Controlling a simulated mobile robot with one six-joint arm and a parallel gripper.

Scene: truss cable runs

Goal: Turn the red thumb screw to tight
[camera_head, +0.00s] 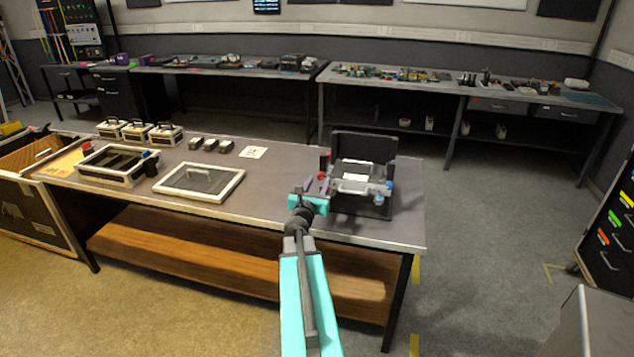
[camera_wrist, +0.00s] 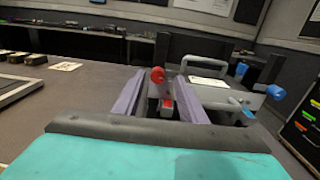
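The red thumb screw (camera_wrist: 158,76) shows in the wrist view at the left side of a grey-and-black device, near the tip of my gripper's left finger. In the head view, red (camera_head: 324,156) shows at the device's left edge, small and partly hidden. A lower red part (camera_wrist: 167,103) lies between the fingers in the wrist view. My gripper (camera_head: 316,186) has two purple fingers, also seen in the wrist view (camera_wrist: 164,88). They stand apart with a gap between them and hold nothing. The device (camera_head: 358,172) has a grey handle, a white label and blue knobs.
The device stands at the right end of the workbench (camera_head: 270,190). A framed lid (camera_head: 200,182), an open case (camera_head: 118,165), small cases (camera_head: 138,131) and several dark blocks (camera_head: 210,144) occupy the left and middle. Bare bench lies between the lid and device.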

